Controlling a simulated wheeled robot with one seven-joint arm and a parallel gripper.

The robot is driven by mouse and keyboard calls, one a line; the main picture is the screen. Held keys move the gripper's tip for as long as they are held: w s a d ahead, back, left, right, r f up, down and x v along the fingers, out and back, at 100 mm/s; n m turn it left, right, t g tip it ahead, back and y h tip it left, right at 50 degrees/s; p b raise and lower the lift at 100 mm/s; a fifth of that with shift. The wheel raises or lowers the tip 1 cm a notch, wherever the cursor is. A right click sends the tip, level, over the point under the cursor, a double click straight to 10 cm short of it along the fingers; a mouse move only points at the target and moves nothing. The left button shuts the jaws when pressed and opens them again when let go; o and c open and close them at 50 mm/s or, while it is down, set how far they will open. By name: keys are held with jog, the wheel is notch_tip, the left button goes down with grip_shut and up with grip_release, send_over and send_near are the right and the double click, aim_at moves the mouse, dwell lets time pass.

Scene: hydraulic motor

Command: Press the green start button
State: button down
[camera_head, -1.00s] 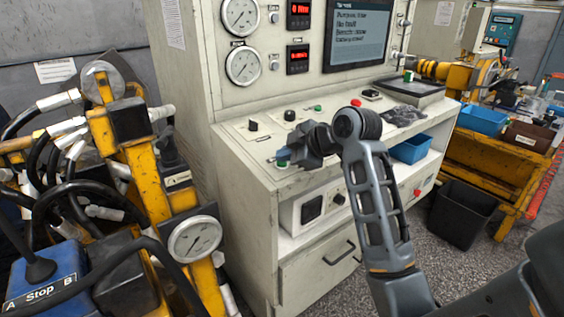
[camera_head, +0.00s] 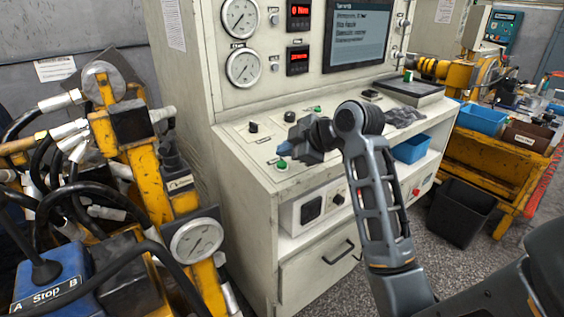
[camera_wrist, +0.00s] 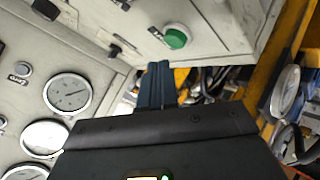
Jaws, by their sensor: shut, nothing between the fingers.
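The green start button (camera_head: 281,164) is on the near left corner of the white console's sloped control panel. It also shows in the wrist view (camera_wrist: 176,38), large and round, at top centre. My gripper (camera_head: 284,149) hangs over the panel just above the button, with its blue fingertips together and nothing between them. In the wrist view the blue fingers (camera_wrist: 157,82) point up the picture and end below and left of the button. A gap seems to separate the tips from the button; its exact size cannot be told.
Black knobs (camera_head: 253,127) stand on the panel near my gripper, and a small green button (camera_head: 317,109) lies farther back. Gauges (camera_head: 240,20) and a screen (camera_head: 357,36) rise behind. Yellow hose equipment (camera_head: 140,165) stands at left.

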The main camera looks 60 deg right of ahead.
aim_at(288, 174)
jog(key=r+p, duration=0.2)
jog(key=r, duration=0.1)
jog(key=r+p, duration=0.1)
jog(key=shift+s+a+r, duration=0.15)
jog(key=shift+s+r, duration=0.05)
jog(key=shift+s, duration=0.1)
jog(key=shift+a+f, duration=0.1)
dwell(0.6)
jog(key=s+a+f+m+t, duration=0.1)
jog(key=a+f+m, duration=0.1)
jog(key=a+f, duration=0.35)
jog(key=s+a+f+m, duration=0.2)
jog(key=a+f, duration=0.1)
jog(key=a, duration=0.6)
jog(key=s+a+f+m+t, duration=0.15)
jog(key=a+f, duration=0.25)
jog(key=a, duration=0.4)
jog(key=s+a+f+m, duration=0.1)
jog(key=s+a+m, duration=0.1)
jog(key=s+a, duration=0.6)
jog(key=s+a+r+t+y, duration=0.1)
jog(key=s+r, duration=0.2)
jog(key=s, duration=0.4)
jog(key=s+a+r+n+y, duration=0.1)
jog(key=s+r+y, duration=0.1)
jog(key=s, duration=0.5)
jog(key=shift+s+a+r+t, duration=0.15)
jog(key=shift+a+r+t, duration=0.2)
jog(key=shift+r, duration=0.05)
